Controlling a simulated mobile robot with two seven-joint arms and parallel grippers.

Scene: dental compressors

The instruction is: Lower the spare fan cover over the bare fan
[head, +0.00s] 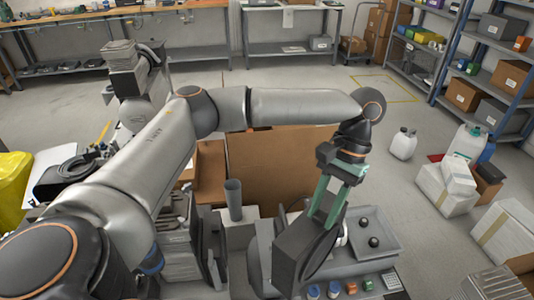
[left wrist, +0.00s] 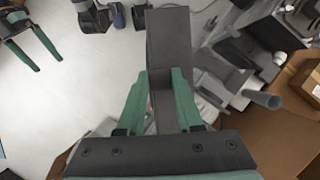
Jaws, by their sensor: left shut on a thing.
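My left gripper (head: 327,205) reaches over the work area and points down. It is shut on a dark grey, flat piece, which I take to be the spare fan cover (head: 304,250). In the left wrist view the cover (left wrist: 168,35) stretches away from between the green fingers (left wrist: 160,85). The cover hangs tilted in the head view, and I cannot tell whether it touches anything below. I cannot make out the bare fan; the arm and cover hide part of the area. My right gripper (left wrist: 32,48) shows in the left wrist view, its green fingers apart and empty.
A grey tray (head: 385,247) with dark round knobs lies right of the cover. Small coloured jars (head: 333,290) stand in front of it. A grey cup (head: 234,200) and a large cardboard box (head: 275,165) are behind and left. White cartons (head: 445,190) stand on the floor at right.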

